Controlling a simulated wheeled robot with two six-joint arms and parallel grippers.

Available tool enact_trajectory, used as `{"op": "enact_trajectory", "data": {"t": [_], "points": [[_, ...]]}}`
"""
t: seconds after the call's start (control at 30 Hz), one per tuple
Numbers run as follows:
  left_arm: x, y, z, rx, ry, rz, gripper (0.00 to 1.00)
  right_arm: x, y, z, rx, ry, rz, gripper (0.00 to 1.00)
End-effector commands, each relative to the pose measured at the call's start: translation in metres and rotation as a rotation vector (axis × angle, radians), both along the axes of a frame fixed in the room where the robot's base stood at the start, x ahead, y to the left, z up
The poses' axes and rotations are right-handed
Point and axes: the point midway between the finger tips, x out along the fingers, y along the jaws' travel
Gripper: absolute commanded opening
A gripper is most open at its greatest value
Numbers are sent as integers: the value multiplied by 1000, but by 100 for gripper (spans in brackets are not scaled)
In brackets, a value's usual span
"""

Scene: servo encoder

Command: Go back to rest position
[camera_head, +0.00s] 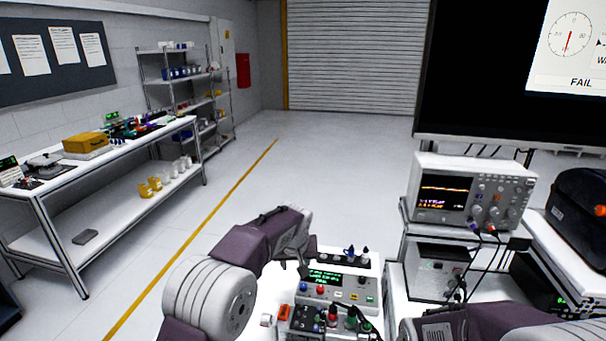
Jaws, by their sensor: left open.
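My left arm comes in from the bottom left, and its dark left gripper (306,264) is at the upper left of the test bench. It is open, with nothing seen between its fingers, and close to a pale test instrument (340,284) with a green-lit display. I cannot tell whether it touches the instrument. Part of my right arm shows at the bottom right edge; its gripper is out of view. A small orange part (285,311) and a white part (267,320) lie at the bench's left front.
An oscilloscope (470,192) with hanging leads stands on a rack at right, beside a dark bag (580,205). A large screen (568,40) reads FAIL. A workbench (110,162) and shelving (180,85) stand at left. The floor (300,160) between is clear.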

Motion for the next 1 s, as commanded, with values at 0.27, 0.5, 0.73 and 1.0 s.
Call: {"op": "enact_trajectory", "data": {"t": [0.27, 0.5, 0.73, 1.0], "points": [[-72, 114, 25, -24, 62, 178, 44, 0, 0, 0, 0, 0, 0, 51], [-205, 162, -26, -35, 217, 176, 44, 0, 0, 0, 0, 0, 0, 51], [-303, 159, -78, -31, 355, 56, 44, 0, 0, 0, 0, 0, 0, 51], [-300, 158, -81, -13, 329, -34, 44, 0, 0, 0, 0, 0, 0, 51]]}}
